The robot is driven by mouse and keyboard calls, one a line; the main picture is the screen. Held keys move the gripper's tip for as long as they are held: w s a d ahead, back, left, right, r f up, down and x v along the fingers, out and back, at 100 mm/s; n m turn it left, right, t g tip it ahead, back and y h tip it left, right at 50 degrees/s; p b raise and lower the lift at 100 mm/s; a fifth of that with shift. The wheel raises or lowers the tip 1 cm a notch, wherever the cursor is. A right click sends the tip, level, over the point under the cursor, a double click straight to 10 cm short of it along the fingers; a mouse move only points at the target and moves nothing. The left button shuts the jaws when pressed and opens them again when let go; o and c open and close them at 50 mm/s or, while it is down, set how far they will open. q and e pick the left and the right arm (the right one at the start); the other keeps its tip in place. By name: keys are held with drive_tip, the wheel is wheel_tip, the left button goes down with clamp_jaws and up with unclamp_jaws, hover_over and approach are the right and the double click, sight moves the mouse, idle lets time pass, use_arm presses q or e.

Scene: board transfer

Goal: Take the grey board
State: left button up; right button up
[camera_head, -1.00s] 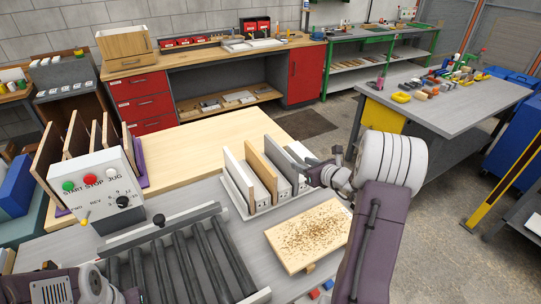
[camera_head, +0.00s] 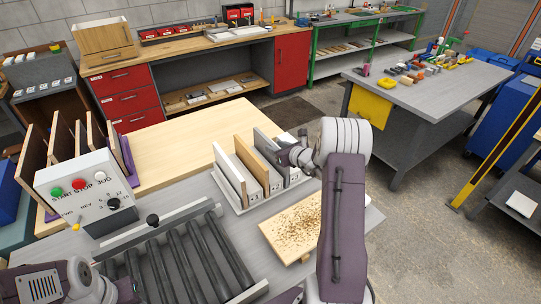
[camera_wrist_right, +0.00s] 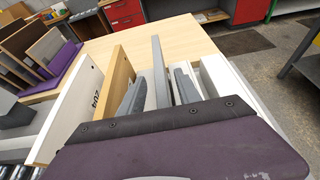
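The grey board (camera_head: 263,140) stands upright in a white rack (camera_head: 238,208), right of a wooden board (camera_head: 246,153) and a white board (camera_head: 226,163). My right gripper (camera_head: 286,155) is at the grey board's upper near part in the head view. In the right wrist view the grey board (camera_wrist_right: 160,75) shows edge-on between the two fingers of my right gripper (camera_wrist_right: 160,92), with narrow gaps on both sides. The fingers look open around it. My left arm is at the lower left; its gripper (camera_head: 127,290) is partly cut off and its fingers are unclear.
A chip-covered board (camera_head: 293,224) lies in front of the rack. A roller conveyor (camera_head: 175,260) and a control box (camera_head: 88,187) are to the left. Several upright boards (camera_head: 62,137) stand at far left. The wooden tabletop (camera_head: 175,140) behind the rack is clear.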

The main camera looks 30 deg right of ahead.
drive_tip(key=shift+w+f, duration=0.35)
drive_tip(key=shift+w, duration=0.25)
drive_tip(key=shift+s+r, duration=0.1)
clamp_jaws()
idle(0.8)
